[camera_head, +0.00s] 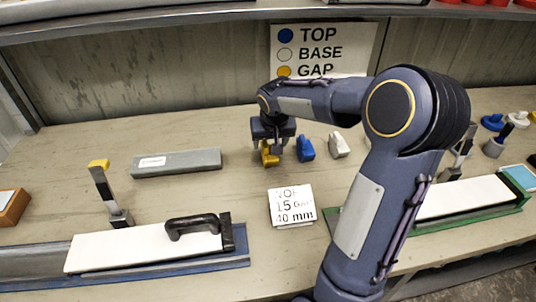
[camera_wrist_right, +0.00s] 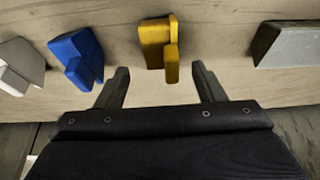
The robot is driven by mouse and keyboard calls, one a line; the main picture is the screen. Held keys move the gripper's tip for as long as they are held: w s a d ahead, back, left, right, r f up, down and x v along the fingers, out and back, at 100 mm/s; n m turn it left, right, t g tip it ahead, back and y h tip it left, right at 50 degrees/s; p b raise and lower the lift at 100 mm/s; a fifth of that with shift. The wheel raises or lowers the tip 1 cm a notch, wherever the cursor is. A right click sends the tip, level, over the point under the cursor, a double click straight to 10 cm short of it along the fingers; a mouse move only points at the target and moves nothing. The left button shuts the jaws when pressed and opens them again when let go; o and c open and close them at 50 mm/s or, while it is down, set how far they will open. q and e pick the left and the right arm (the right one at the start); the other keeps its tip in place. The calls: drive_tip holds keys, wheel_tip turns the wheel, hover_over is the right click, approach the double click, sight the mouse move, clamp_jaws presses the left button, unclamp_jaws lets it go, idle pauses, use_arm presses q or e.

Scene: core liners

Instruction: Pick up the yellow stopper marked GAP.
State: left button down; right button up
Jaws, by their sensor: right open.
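The yellow stopper (camera_head: 268,157) stands on the bench, left of a blue stopper (camera_head: 306,148) and a white stopper (camera_head: 339,145). The sign (camera_head: 320,52) on the back wall shows a yellow dot beside GAP. My right gripper (camera_head: 273,143) is over the yellow stopper and hides part of it. In the right wrist view the yellow stopper (camera_wrist_right: 158,42) is ahead of the open fingers (camera_wrist_right: 160,85), roughly centred between them and not between the tips. The blue stopper (camera_wrist_right: 77,57) and white stopper (camera_wrist_right: 20,65) are left of it there. My left gripper is not in view.
A grey bar (camera_head: 177,162) lies left of the yellow stopper. A printed card (camera_head: 292,205) lies in front. A white core tray with a black handle (camera_head: 195,226) is at front left, a green-edged tray (camera_head: 521,203) at right. A yellow-topped upright tool (camera_head: 108,190) stands at left.

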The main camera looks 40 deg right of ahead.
sight(270, 153)
drive_tip(key=x, duration=0.4)
drive_tip(key=shift+w+d+f, duration=0.15)
drive_tip(key=shift+w+f, duration=0.05)
drive_tip(key=shift+f, duration=0.05)
drive_tip(key=c, duration=1.1)
drive_tip(key=shift+o, duration=0.2)
drive_tip(key=shift+r, duration=0.15)
